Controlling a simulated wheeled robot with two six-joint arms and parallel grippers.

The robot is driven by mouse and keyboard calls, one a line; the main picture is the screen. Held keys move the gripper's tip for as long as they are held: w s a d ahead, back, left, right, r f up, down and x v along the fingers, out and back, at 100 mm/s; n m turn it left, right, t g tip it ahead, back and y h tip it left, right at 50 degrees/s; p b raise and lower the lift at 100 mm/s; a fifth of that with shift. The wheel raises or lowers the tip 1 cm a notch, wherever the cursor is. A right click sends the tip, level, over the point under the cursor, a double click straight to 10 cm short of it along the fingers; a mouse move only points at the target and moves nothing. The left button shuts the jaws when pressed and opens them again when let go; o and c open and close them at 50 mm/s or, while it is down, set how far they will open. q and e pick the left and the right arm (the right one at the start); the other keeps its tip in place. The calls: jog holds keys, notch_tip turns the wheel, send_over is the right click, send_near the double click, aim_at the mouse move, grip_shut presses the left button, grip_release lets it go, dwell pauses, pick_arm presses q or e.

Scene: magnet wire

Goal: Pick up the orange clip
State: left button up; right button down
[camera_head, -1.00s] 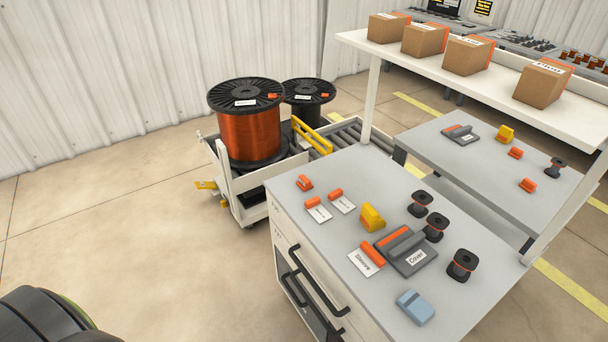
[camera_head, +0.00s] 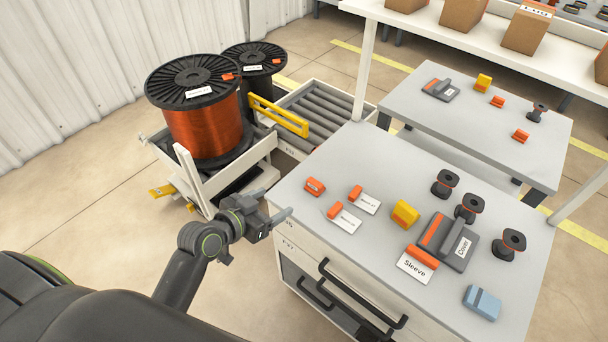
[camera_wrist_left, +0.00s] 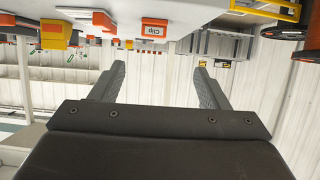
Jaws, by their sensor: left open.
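The orange clip (camera_head: 315,187) lies on the near left corner of the grey worktop. In the left wrist view, which is upside down, the clip (camera_wrist_left: 154,31) shows its "Clip" label, ahead of the fingers near the top of the picture. My left gripper (camera_head: 256,237) is open and empty. It is beside the cabinet's left edge, in front of the clip and apart from it. Its two fingers (camera_wrist_left: 160,70) show spread in the left wrist view. My right gripper is not in view.
Two orange pieces with white cards (camera_head: 342,216) (camera_head: 365,199) lie right of the clip. A yellow block (camera_head: 405,213), a grey cover (camera_head: 455,245), an orange sleeve (camera_head: 418,262) and small black spools (camera_head: 509,245) stand farther right. A large copper spool (camera_head: 205,130) stands on a cart behind.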

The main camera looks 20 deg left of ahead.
pick_arm(q)
send_near(313, 185)
jog(key=x, duration=0.5)
jog(key=shift+w+a+r+p, duration=0.2)
jog(key=shift+a+r+p, duration=0.05)
jog(key=shift+r+p, duration=0.2)
jog(key=shift+s+f+x, duration=0.1)
jog(key=shift+f+x, duration=0.05)
jog(key=shift+x, duration=0.9)
jog(key=shift+s+f+x, duration=0.1)
jog(key=shift+f+x, duration=0.1)
jog(key=shift+x, duration=0.85)
jog(key=shift+s+f+x, duration=0.1)
jog(key=shift+f+x, duration=0.05)
jog(key=shift+x, duration=0.9)
jog(key=shift+d, duration=0.15)
jog(key=shift+c, duration=0.3)
jog(key=c, duration=1)
